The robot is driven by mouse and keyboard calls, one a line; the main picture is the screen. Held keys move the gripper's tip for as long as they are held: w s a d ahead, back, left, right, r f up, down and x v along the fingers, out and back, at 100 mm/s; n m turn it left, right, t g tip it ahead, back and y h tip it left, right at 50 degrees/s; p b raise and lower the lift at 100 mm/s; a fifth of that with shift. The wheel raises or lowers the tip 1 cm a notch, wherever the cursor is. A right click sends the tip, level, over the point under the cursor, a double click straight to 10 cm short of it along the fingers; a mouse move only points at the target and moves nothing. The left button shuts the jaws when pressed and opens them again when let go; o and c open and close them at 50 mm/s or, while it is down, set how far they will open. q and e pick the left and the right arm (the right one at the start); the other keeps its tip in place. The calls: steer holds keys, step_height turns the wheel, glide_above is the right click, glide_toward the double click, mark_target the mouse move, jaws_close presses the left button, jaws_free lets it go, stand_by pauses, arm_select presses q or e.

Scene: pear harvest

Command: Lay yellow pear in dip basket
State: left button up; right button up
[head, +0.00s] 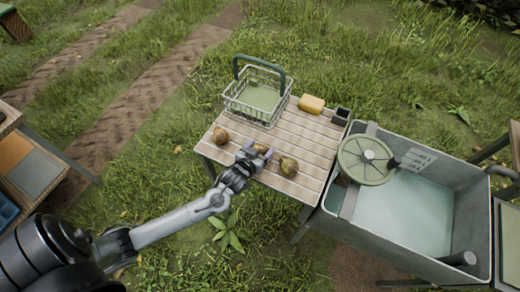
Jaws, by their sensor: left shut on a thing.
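The wire dip basket (228,101) with a green handle and green bottom stands at the back of the slatted wooden table. My left gripper (254,152) is over the front part of the table, shut on a small yellowish pear (263,148) that is mostly hidden by the fingers. I cannot tell whether this pear touches the table. My right gripper is not in view.
A yellow block (312,103) and a small dark cup (341,116) stand at the table's back right. A grey water tub (390,257) with a round green disc (367,160) adjoins the table's right side. Table slats (300,132) between pears and basket are clear.

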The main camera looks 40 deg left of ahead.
arm_select(q)
steer(key=shift+f, duration=0.1)
steer(key=o, duration=1.1)
steer(key=shift+s+r, duration=0.1)
steer(key=shift+r, duration=0.1)
steer(key=s+d+r+m+g+h+p, duration=0.1)
steer(key=s+d, duration=0.3)
steer(key=s, duration=0.4)
steer(key=s+d+r+m+g+h+p, duration=0.1)
steer(key=s+d+r+g, duration=0.2)
steer(key=s+d, duration=0.2)
steer(key=s, duration=0.3)
steer(key=shift+g+h, duration=0.3)
steer(key=shift+h, duration=0.1)
steer(key=s+m+g, duration=0.1)
steer(key=s, duration=0.2)
steer(key=s+d+r+m+g, duration=0.1)
steer(key=s+g, duration=0.1)
steer(key=s, duration=0.1)
steer(key=s+d+r+g, duration=0.1)
steer(key=s, duration=0.2)
steer(key=shift+d+r+m+g+h, duration=0.1)
steer(key=shift+r+m+g+h, duration=0.05)
steer(key=shift+m+g+h, duration=0.2)
steer(key=shift+c, duration=1.3)
